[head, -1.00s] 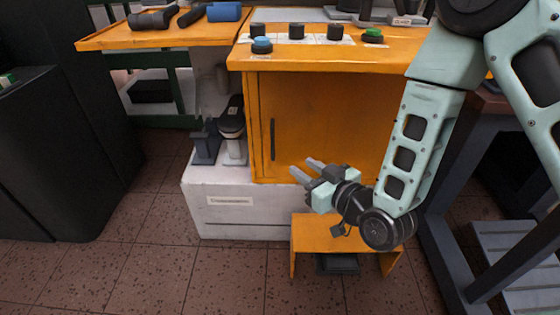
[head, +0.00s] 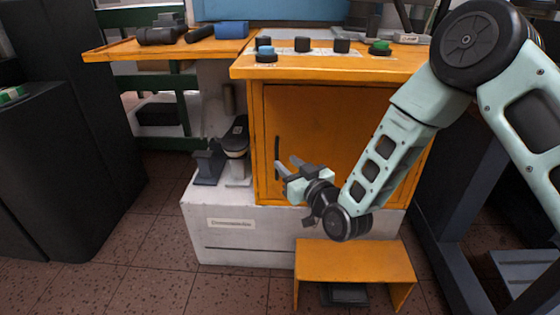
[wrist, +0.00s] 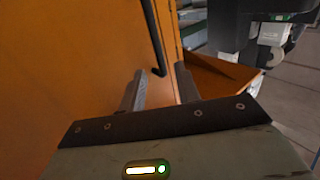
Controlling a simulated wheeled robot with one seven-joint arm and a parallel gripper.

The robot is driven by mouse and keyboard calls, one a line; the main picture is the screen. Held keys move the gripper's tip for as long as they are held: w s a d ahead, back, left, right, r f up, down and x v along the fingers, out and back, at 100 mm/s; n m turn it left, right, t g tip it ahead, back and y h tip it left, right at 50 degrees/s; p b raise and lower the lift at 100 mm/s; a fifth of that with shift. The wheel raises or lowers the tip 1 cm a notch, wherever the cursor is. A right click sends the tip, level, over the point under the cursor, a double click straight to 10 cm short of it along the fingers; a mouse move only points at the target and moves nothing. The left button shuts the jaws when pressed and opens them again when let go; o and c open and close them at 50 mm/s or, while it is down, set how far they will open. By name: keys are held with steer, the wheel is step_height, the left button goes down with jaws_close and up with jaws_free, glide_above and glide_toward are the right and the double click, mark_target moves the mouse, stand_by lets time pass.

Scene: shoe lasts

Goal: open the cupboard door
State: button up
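The orange cupboard (head: 243,125) stands under the bench top. Its orange door (head: 330,120) looks shut. A dark upright bar handle (head: 277,150) is near the door's left edge; it also shows in the wrist view (wrist: 152,35). My gripper (head: 287,161) is open and empty, close to the handle's lower part. In the wrist view its two fingers (wrist: 160,72) are spread, with the handle's lower end between their tips in the picture. I cannot tell whether a finger touches the door or handle.
The cupboard rests on a white plinth (head: 215,240). A low orange stool (head: 355,262) stands in front, below my arm. Several dark knobs and a green one (head: 380,47) are on the bench top. A black cabinet (head: 60,160) is at left. Floor at front left is clear.

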mark_target(280, 157)
steer(key=shift+b+x, duration=0.4)
steer(key=shift+x, duration=1.95)
jaws_close()
